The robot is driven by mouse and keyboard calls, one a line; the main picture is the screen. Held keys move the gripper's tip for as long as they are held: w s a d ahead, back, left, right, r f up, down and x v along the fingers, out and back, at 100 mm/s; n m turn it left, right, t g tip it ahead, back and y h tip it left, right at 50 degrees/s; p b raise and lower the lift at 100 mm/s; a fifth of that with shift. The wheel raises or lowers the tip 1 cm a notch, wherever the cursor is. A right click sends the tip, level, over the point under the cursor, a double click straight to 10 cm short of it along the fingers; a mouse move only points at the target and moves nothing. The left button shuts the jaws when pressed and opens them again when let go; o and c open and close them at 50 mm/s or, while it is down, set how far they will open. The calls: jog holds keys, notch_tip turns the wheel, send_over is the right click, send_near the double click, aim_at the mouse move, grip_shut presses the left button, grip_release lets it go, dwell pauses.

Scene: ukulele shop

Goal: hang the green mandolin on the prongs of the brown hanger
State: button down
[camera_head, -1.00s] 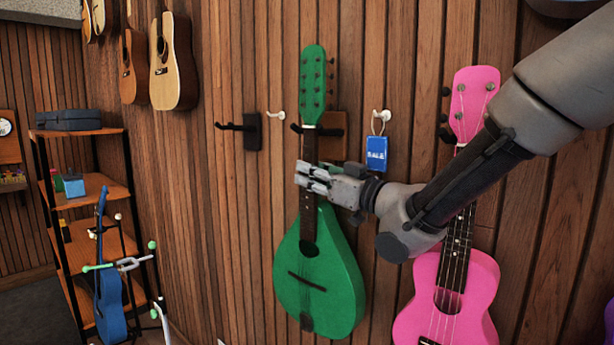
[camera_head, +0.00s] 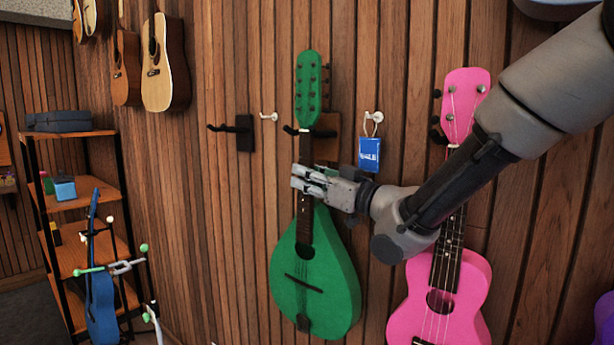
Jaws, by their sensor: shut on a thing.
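The green mandolin (camera_head: 330,285) is upright against the wall side, headstock at the top. My gripper (camera_head: 308,180) is shut on its neck, between the body and the headstock. The brown hanger (camera_head: 326,146) is a wooden block on the wall, partly hidden behind the mandolin's neck. A dark prong tip shows left of the neck, just at the base of the headstock, and a bit of dark prong shows on the right. I cannot tell whether the headstock touches the prongs.
A black hanger (camera_head: 244,133) and a white hook (camera_head: 268,117) are left of the mandolin. A blue tag (camera_head: 369,154) hangs from another hook, close to my wrist. A pink ukulele (camera_head: 440,295) hangs at right, behind my arm. A shelf (camera_head: 85,197) and blue ukulele (camera_head: 101,300) stand left.

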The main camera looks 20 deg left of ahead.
jog(key=shift+f, duration=0.55)
dwell(0.4)
jog(key=c, duration=1.2)
grip_release()
jog(key=shift+f, duration=0.2)
jog(key=shift+d, duration=0.1)
